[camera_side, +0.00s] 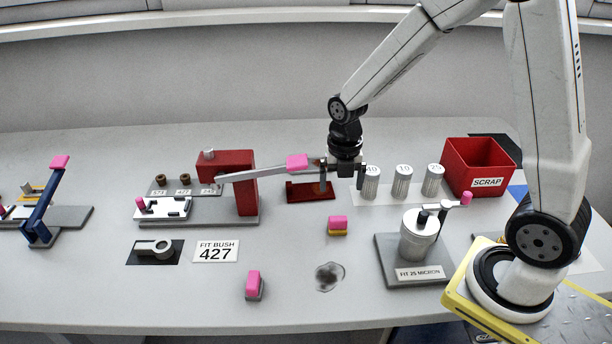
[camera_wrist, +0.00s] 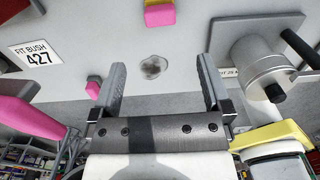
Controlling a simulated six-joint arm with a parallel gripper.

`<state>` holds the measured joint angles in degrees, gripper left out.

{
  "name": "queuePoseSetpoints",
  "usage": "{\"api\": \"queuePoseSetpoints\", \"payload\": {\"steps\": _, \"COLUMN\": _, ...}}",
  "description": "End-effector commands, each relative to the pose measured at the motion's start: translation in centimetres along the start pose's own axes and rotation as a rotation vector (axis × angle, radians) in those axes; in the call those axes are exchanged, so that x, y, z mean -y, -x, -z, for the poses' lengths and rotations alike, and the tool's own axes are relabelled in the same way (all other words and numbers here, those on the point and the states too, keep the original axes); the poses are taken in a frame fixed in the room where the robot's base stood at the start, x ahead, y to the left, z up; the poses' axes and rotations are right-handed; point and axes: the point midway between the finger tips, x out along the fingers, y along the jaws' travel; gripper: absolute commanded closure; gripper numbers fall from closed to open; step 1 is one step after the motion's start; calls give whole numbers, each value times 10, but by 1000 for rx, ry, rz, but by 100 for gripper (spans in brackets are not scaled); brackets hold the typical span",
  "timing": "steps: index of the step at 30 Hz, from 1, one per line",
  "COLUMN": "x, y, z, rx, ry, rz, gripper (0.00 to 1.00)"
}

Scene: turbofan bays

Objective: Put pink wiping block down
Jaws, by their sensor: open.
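Two pink-topped blocks stand on the bench, and I cannot tell for sure which is the wiping block. One, with a yellow base (camera_side: 338,225), is near the middle; it also shows at the top of the wrist view (camera_wrist: 160,14). The other, with a grey base (camera_side: 254,284), is nearer the front edge and shows at left in the wrist view (camera_wrist: 93,88). A dark smudge (camera_side: 329,277) lies on the bench to the right of the grey-based block. My gripper (camera_side: 343,177) is open and empty, above the bench behind the yellow-based block.
Numbered grey cylinders (camera_side: 402,182) and a red scrap bin (camera_side: 478,168) stand right of my gripper. A red fixture with a pink-ended lever (camera_side: 262,172) is close on its left. A filter canister (camera_side: 418,237) stands front right. The bench around the smudge is clear.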

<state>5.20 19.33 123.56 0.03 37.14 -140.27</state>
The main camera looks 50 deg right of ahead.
Motion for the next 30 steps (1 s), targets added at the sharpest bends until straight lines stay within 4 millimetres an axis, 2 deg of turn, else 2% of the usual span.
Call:
{"api": "queuePoseSetpoints", "payload": {"steps": 17, "x": 0, "y": 1, "z": 2, "rx": 4, "ry": -49, "rz": -4, "gripper": 1}}
{"api": "queuePoseSetpoints", "payload": {"steps": 23, "x": 2, "y": 3, "z": 8, "rx": 16, "ry": -223, "rz": -17, "gripper": 1}}
{"api": "queuePoseSetpoints", "payload": {"steps": 30, "x": 6, "y": 7, "z": 20, "rx": 31, "ry": -563, "rz": -48, "gripper": 1}}
